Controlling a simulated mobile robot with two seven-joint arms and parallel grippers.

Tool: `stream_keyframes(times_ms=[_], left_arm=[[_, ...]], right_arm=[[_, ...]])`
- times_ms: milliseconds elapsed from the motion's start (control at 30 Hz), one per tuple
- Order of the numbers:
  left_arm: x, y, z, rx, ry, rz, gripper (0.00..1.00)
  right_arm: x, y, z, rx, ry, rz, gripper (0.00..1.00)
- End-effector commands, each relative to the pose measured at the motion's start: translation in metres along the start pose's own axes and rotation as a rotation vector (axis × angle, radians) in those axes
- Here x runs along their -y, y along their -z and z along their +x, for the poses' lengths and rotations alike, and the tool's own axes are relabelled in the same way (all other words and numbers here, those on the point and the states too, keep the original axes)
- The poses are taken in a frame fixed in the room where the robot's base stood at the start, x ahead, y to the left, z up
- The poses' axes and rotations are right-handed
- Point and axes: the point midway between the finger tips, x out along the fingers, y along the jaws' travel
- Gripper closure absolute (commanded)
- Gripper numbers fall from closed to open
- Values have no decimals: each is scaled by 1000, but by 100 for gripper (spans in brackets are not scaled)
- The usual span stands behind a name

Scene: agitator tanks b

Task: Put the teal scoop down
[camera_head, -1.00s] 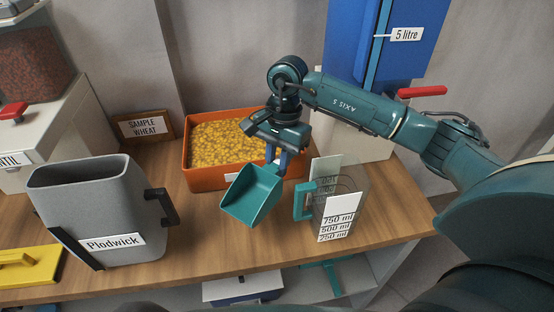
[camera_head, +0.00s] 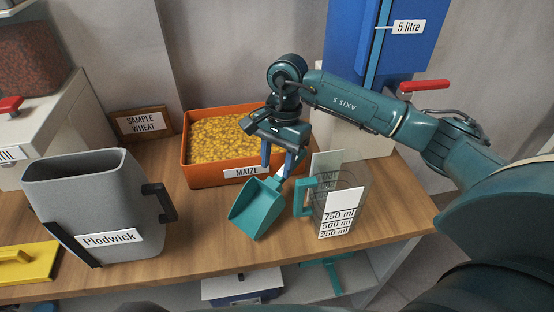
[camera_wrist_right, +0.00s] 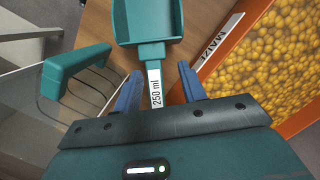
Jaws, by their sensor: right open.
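The teal scoop (camera_head: 257,207) rests on the wooden bench in front of the orange maize tray, just left of the clear measuring jug. It also shows at the top of the right wrist view (camera_wrist_right: 148,20), with its handle, labelled 250 ml (camera_wrist_right: 155,85), running toward my gripper. My right gripper (camera_head: 279,167) is above the handle end with its blue fingers apart. In the right wrist view the fingers (camera_wrist_right: 160,85) stand on either side of the handle, with gaps between. My left gripper is not in view.
The orange tray (camera_head: 190,177) of maize stands behind the scoop. The jug (camera_head: 347,205) with a teal handle (camera_head: 304,196) stands close on the right. A grey Plodwick container (camera_head: 90,200) is at left, with a yellow item (camera_head: 28,262) beside it. Bare bench lies between container and scoop.

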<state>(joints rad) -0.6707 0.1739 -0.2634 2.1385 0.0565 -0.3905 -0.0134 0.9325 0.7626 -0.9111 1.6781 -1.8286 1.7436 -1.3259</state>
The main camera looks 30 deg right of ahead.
Motion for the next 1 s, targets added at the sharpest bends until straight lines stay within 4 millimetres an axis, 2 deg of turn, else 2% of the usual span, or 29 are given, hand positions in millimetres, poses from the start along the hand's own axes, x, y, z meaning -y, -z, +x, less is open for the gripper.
stream_keyframes(times_ms=[200,367,400,800,1000], left_arm=[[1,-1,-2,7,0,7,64],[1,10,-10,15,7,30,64],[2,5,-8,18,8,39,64],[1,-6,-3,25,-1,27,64],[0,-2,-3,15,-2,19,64]], right_arm=[[0,0,-2,0,0,0,59],[0,-3,-18,1,0,0,59],[1,-2,-21,-1,4,0,59],[1,-2,-107,-3,3,0,59],[1,-2,-128,-1,1,1,59]])
